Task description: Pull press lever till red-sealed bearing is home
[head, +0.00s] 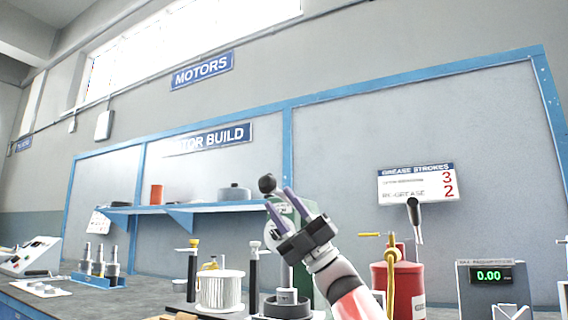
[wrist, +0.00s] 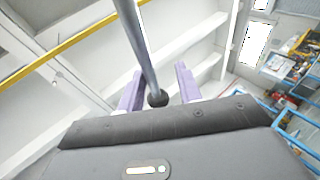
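The press lever shows as a black ball knob (head: 267,184) just above and left of my fingertips in the head view. In the wrist view its grey rod (wrist: 143,45) runs down from the top to the dark knob (wrist: 158,99), which appears between my purple fingers. My gripper (head: 278,197) points up and left with its fingers apart; no firm contact with the lever shows. The green press body (head: 302,280) stands behind my wrist, partly hidden. A dark round part (head: 287,303) sits low in front of it. I cannot make out a red-sealed bearing.
A white ribbed cylinder (head: 221,291) and black posts stand left of the press. A red grease canister (head: 398,285) with a black-knobbed lever stands right, near a display (head: 488,275) reading 0.00. A blue shelf (head: 190,208) runs along the wall behind.

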